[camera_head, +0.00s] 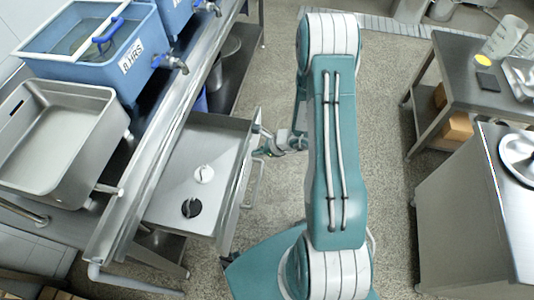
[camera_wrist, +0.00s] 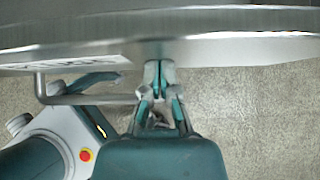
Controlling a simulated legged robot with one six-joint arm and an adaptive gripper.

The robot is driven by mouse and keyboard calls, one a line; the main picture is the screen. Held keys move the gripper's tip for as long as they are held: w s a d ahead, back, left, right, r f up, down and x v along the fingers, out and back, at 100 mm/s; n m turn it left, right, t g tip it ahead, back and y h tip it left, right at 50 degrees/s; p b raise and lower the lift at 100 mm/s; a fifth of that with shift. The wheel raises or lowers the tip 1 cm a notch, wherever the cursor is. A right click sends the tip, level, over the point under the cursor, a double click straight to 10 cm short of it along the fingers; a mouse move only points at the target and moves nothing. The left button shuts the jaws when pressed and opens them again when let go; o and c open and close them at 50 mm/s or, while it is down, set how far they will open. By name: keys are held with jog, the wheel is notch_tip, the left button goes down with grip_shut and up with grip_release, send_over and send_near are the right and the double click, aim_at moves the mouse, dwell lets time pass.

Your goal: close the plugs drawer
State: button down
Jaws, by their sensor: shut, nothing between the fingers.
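The plugs drawer (camera_head: 165,197) is pulled out from under the steel bench in the head view. It holds a white plug (camera_head: 204,174) and a black plug (camera_head: 191,208). My gripper (camera_head: 262,150) is at the outer side of the drawer front, near its far end. In the wrist view, my shut gripper (camera_wrist: 158,72) has its fingertips at the drawer front (camera_wrist: 230,48), seemingly touching it. The bar handle (camera_wrist: 90,99) and a partly seen label (camera_wrist: 85,60) lie left of the fingers. Nothing is held.
Blue tubs with taps (camera_head: 95,45) and a steel sink (camera_head: 60,135) stand on the bench above the drawer. A steel table (camera_head: 465,85) and a steel cabinet (camera_head: 460,215) stand at the right. Speckled floor (camera_head: 385,130) is clear between them and my arm.

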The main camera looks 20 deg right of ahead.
jog(key=w+a, duration=0.4)
jog(key=a, duration=0.2)
jog(key=w+a, duration=0.5)
jog(key=a, duration=0.2)
jog(key=w+a, duration=0.5)
jog(key=a, duration=0.1)
jog(key=shift+a, duration=0.3)
jog(key=shift+w+a, duration=0.4)
jog(key=shift+a, duration=0.05)
jog(key=shift+w+r, duration=0.1)
jog(key=shift+a, duration=0.1)
